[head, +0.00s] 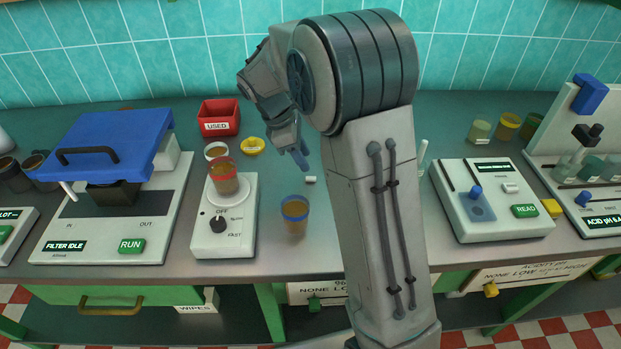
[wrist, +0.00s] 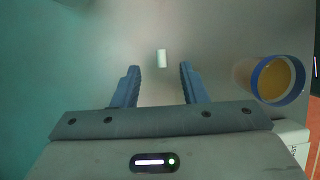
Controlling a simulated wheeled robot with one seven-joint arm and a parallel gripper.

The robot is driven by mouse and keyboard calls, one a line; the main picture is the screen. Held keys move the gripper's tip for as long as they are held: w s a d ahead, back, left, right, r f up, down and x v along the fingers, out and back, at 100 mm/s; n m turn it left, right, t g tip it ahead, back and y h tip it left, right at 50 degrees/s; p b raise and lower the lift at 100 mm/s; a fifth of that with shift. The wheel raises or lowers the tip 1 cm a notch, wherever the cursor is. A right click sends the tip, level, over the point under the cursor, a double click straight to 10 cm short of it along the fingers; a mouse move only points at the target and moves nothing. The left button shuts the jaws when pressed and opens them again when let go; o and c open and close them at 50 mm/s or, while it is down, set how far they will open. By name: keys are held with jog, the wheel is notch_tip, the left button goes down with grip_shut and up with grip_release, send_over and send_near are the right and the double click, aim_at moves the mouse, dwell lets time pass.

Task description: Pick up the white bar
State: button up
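The white bar (head: 310,180) is a small white cylinder lying on the grey counter, just right of my gripper's fingertips in the head view. In the wrist view the white bar (wrist: 162,58) lies ahead of the fingers, roughly centred between them and clear of both. My gripper (head: 300,160) is open and empty above the counter, with its blue-grey fingers pointing down. In the wrist view my gripper (wrist: 158,72) shows both fingers spread wide. My arm hides part of the counter to the right.
A blue-rimmed cup (head: 295,214) of amber liquid stands close to the bar; the cup also shows at the right of the wrist view (wrist: 278,80). A stirrer (head: 224,225) carries a red-rimmed cup (head: 223,176). A yellow dish (head: 252,146) and red bin (head: 219,117) stand behind.

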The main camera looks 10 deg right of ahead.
aim_at(316, 177)
jog(key=shift+x, duration=3.15)
jog(key=shift+s, duration=0.1)
grip_shut()
